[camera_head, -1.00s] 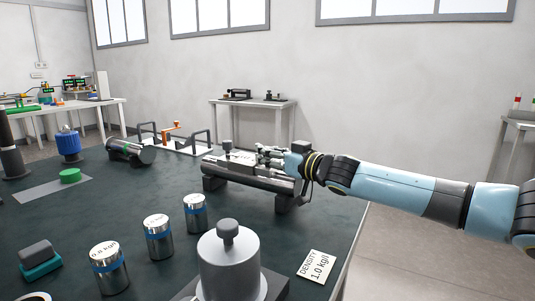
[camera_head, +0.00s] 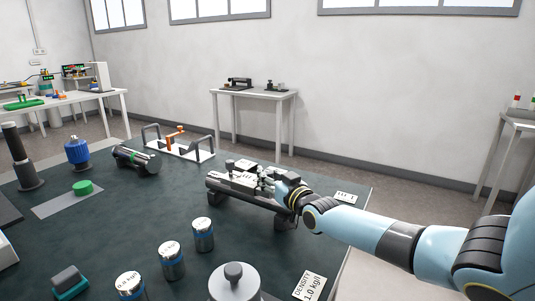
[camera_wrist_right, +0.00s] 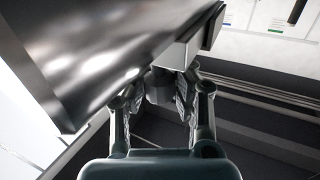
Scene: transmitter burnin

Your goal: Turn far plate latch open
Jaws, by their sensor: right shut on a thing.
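A dark elongated device (camera_head: 222,185) with a light top plate (camera_head: 243,179) rests on two black supports on the dark table. A dark knob (camera_head: 230,163) stands at its left part. My right gripper (camera_head: 267,178) reaches over its right part from the right. In the right wrist view, its fingers (camera_wrist_right: 160,100) are shut on a dark stub (camera_wrist_right: 159,86) beside a pale block (camera_wrist_right: 178,52). I cannot tell from the pictures whether this stub is the far plate latch or how it is turned. My left gripper is not in view.
A white plate (camera_head: 203,156) with black handles and an orange lever (camera_head: 176,138) stands behind. A dark cylinder (camera_head: 135,159) lies left of it. Several silver weights (camera_head: 203,235) stand in front. The table between them is mostly clear.

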